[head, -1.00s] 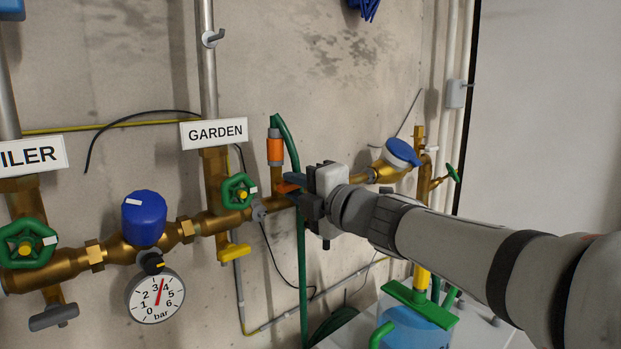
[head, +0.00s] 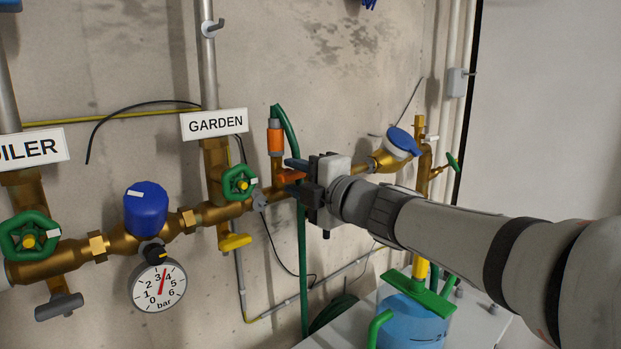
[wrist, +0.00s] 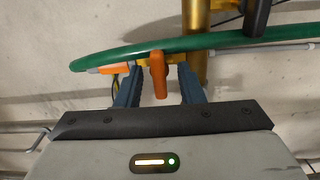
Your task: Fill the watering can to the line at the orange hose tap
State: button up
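The blue watering can (head: 412,328), with a green bar on top and a green handle, stands at the lower right of the head view below a yellow pipe end (head: 420,270). A water line on it cannot be made out. The orange hose tap has an orange collar (head: 275,142) with a green hose (head: 302,250) and an orange lever (head: 290,177). My gripper (head: 295,176) is at this lever. In the wrist view the lever (wrist: 158,75) stands between the two fingers of my gripper (wrist: 158,85), with a gap visible on each side.
A pressure gauge (head: 158,285) hangs further left. The green hose crosses close beyond my fingertips. A blue-capped fitting (head: 402,142) is at right.

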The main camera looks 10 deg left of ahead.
jog(key=v, duration=0.7)
jog(key=shift+s+d+p, duration=0.25)
jog(key=shift+d+p, duration=0.05)
